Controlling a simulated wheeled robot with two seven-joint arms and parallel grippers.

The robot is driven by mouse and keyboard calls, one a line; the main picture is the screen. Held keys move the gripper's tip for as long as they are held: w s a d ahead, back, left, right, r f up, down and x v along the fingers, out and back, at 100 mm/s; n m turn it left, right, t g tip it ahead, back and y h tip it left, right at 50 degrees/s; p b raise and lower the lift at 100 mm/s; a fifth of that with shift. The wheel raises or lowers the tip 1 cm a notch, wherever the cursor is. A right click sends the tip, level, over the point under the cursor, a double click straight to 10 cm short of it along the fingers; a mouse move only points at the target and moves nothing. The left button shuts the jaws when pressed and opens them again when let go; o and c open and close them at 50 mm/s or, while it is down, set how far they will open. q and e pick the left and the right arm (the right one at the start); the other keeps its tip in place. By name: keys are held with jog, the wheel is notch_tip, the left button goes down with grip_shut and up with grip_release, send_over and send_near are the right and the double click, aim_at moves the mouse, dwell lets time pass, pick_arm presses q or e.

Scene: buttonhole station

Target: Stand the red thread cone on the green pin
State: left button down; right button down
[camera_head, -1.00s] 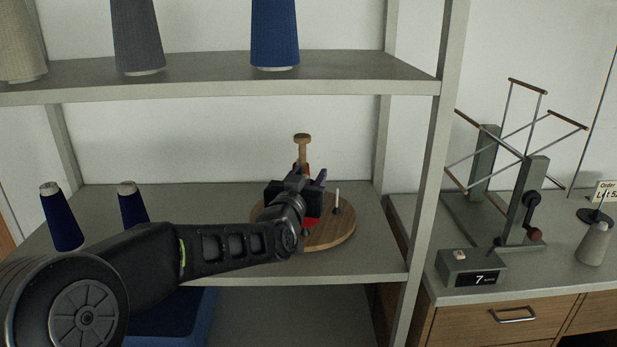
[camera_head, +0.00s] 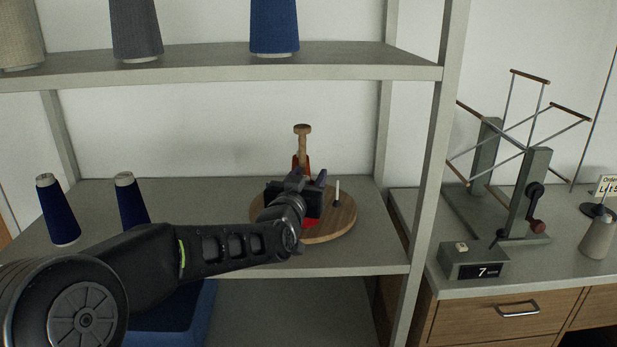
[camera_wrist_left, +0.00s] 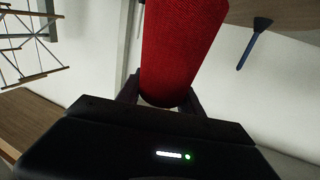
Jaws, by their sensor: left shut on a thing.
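My left gripper (camera_head: 303,197) is shut on the red thread cone (camera_wrist_left: 180,45), whose woven side fills the upper middle of the left wrist view. In the head view the cone is mostly hidden by the gripper; a red patch (camera_head: 310,222) shows just below it, over the round wooden base (camera_head: 342,220). A pale pin (camera_head: 337,189) with a dark foot stands on the base to the right of the gripper. I cannot make out a green pin. Whether the cone touches the base cannot be told. My right gripper is not in view.
A wooden knobbed post (camera_head: 302,140) rises behind the gripper. Two dark blue cones (camera_head: 58,212) stand on the left of the same shelf. The upper shelf (camera_head: 210,66) overhead bears several cones, and a shelf upright (camera_head: 432,170) stands to the right. A yarn winder (camera_head: 525,195) is beyond it.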

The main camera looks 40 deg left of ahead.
pick_arm(q)
jog(key=shift+f+b, duration=0.4)
jog(key=c, duration=0.7)
grip_release()
jog(key=b+v, duration=0.1)
jog(key=v, duration=0.6)
jog(key=shift+s+d, duration=0.15)
jog(key=shift+s, duration=0.2)
dwell(0.4)
